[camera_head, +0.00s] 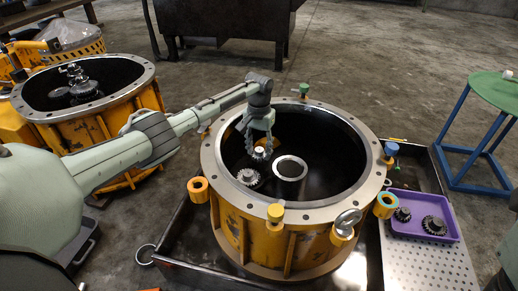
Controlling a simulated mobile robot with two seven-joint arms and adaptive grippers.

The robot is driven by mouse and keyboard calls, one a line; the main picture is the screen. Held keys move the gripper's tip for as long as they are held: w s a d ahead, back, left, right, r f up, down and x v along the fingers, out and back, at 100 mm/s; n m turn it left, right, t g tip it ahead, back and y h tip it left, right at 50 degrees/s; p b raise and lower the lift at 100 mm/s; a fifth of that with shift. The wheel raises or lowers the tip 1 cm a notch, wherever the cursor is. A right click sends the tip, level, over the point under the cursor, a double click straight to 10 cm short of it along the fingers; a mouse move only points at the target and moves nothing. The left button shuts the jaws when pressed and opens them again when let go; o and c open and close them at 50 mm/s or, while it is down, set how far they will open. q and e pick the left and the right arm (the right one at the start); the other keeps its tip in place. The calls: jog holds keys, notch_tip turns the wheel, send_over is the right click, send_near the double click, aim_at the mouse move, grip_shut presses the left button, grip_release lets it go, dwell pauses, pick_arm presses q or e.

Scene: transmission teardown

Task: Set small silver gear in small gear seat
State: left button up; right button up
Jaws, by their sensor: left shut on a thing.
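My left gripper (260,140) reaches down into the round yellow housing (270,240) from the left. Its fingers are shut on a small silver gear (260,154) with a bright hub, held upright in the left part of the dark interior. Another silver gear (248,178) sits just below and left of it in the picture, inside the housing. A pale ring (290,168) lies to the right of the held gear. I cannot tell which spot is the small gear seat, nor whether the held gear touches the floor. My right gripper is not in view.
The housing's flange (226,201) carries several coloured posts and rings around its rim. A purple tray (424,232) with dark gears stands on a perforated plate (430,267) at right. A green-topped stool (495,90) and a second yellow housing (100,130) stand farther out.

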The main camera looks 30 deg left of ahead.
aim_at(259, 158)
pick_arm(q)
jog(key=shift+f+b, duration=0.5)
jog(key=shift+f, duration=1.05)
jog(key=shift+f, duration=0.55)
jog(key=o, duration=1.5)
jog(key=shift+o, duration=0.2)
notch_tip(259, 158, up, 12)
jog(key=shift+r, duration=0.1)
